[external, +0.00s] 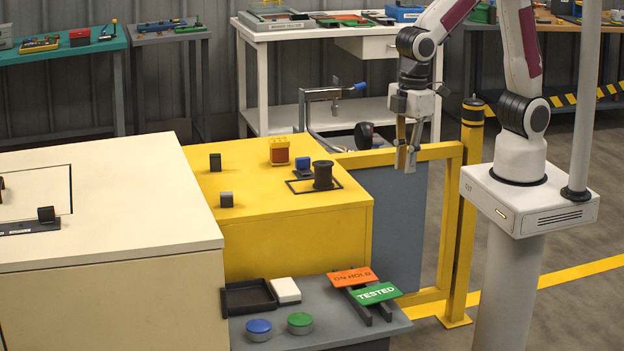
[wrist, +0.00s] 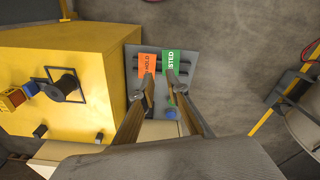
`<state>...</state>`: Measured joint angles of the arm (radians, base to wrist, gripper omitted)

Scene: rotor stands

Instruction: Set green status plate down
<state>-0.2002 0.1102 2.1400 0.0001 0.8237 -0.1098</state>
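The green plate marked TESTED (external: 377,294) lies tilted on a dark rail rack at the right of the low grey shelf. The orange plate marked ON HOLD (external: 352,277) lies beside it on the same rack. In the wrist view the green plate (wrist: 178,63) is partly covered by my right finger, and the orange plate (wrist: 147,64) is by the left fingertip. My gripper (external: 406,165) hangs well above the shelf, pointing down. Its fingers are apart with nothing between them; the fingertips also show in the wrist view (wrist: 160,77).
The grey shelf (external: 330,318) also holds a black tray (external: 248,297), a white block (external: 285,290), a blue button (external: 258,327) and a green button (external: 300,321). A yellow block (external: 250,255) with a black spool (external: 323,174) stands behind. A yellow rail (external: 440,153) is beside my gripper.

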